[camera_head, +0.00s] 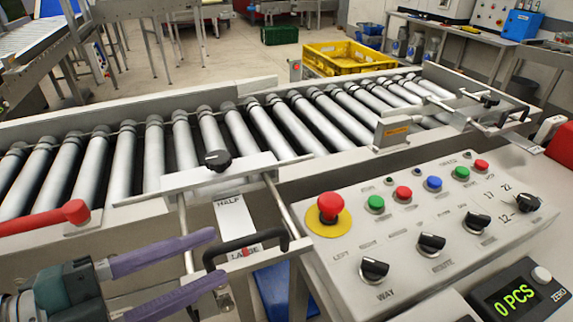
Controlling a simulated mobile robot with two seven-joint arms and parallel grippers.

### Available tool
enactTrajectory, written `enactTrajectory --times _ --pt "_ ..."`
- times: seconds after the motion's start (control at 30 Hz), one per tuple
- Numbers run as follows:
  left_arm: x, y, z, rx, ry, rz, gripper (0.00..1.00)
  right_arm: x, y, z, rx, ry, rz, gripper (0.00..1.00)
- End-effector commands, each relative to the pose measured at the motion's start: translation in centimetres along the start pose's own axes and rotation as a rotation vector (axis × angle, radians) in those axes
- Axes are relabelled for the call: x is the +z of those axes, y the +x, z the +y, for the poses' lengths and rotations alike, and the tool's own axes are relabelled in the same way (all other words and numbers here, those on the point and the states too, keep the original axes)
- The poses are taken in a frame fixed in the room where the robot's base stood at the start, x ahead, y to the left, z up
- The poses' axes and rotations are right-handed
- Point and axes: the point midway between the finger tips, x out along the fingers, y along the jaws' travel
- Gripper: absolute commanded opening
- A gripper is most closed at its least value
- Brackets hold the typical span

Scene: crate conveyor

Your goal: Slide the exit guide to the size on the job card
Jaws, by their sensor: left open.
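A sliding guide with a pale bar (222,173) and a black knob lies at the near side of the roller conveyor. Its frame has a black loop handle (249,240). A scale plate (236,222) reads HALF and, nearer the handle, LARGE with a red mark. A second guide with a black handle (484,98) stands at the conveyor's right end; I cannot tell which is the exit guide. My left gripper (219,256) is open, its purple fingers pointing right, with the tips close to the left side of the loop handle. I see no readable job card. My right gripper is out of view.
A control panel (322,258) with a red stop button (331,206), coloured buttons and black knobs fills the right front. A counter (516,297) reads 0 PCS. A red bar (45,217) juts in at the left. The rollers (240,130) are empty; a yellow crate (347,60) stands behind.

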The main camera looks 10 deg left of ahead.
Motion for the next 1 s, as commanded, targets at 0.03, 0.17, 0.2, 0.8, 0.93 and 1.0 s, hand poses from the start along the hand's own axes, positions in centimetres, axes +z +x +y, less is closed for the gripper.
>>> enactTrajectory --times 0.03,0.17,0.2,0.8,0.93,1.0 --pt "-0.1 1.1 -0.2 -0.004 0.001 0.001 0.45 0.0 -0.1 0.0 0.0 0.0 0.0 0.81" --pt "-0.1 3.3 -0.2 -0.004 -0.002 0.001 0.45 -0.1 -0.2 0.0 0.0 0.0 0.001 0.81" --pt "-0.1 3.9 -0.2 -0.003 0.0 0.001 0.45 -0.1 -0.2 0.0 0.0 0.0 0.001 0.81" --pt "0.0 6.0 0.0 -0.001 -0.002 -0.001 0.34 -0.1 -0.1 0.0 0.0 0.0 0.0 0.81" --pt "0.0 6.0 0.0 -0.001 -0.002 -0.001 0.2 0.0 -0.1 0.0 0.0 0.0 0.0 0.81" --pt "0.0 6.0 0.0 -0.001 -0.002 -0.001 0.12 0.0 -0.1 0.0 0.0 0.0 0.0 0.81"
